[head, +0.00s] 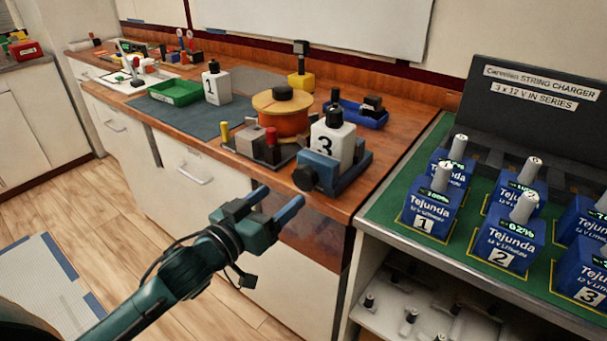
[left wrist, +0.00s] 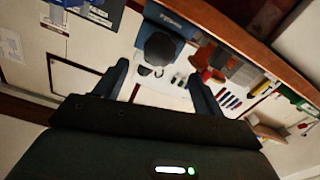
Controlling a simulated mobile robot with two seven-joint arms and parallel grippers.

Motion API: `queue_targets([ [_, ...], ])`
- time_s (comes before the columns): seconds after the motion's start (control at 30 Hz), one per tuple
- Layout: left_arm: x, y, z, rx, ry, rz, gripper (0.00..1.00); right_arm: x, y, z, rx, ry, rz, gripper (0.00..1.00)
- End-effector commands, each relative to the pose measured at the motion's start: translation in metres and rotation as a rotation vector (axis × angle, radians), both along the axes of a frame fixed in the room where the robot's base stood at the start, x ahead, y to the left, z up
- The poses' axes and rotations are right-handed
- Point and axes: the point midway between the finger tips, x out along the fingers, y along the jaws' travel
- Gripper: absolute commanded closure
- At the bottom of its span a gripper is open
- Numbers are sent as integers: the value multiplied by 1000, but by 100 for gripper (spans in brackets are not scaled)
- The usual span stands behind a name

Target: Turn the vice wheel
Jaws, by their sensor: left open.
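The blue vice (head: 350,182) stands at the front edge of the wooden bench. Its dark round wheel (head: 305,178) faces the front, and a white block marked 3 (head: 333,140) sits upright in the vice. My left gripper (head: 281,199) is in front of the bench, below and to the left of the wheel, open and empty. In the left wrist view the wheel (left wrist: 160,48) shows beyond the fingers (left wrist: 160,75), roughly between them and apart from them, with the blue vice body (left wrist: 165,17) behind it. My right gripper is not seen.
A grey fixture with a red block (head: 271,137) and an orange round drum (head: 284,110) stand left of and behind the vice. A green tray (head: 175,92) is farther left. A green-topped charger bench (head: 400,225) with blue batteries is at the right. The floor at left is mostly clear.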

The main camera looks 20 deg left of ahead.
Motion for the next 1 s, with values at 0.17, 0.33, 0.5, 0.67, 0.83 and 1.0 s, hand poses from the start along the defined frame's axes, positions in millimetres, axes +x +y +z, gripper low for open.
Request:
queue_targets([
  [0.17, 33, -12, 3, 2, -6, 0, 30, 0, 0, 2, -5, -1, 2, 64],
  [0.33, 59, -22, 2, 2, -4, -1, 30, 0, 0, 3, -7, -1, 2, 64],
  [0.5, 75, -28, 1, 1, -2, -1, 30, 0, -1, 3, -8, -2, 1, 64],
  [0.67, 80, -30, 1, 2, -1, -2, 30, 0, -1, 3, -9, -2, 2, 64],
  [0.83, 80, -30, 0, 2, -1, -2, 30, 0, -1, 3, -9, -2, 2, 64],
  [1.0, 80, -30, 1, 2, -1, -2, 40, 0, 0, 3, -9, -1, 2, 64],
])
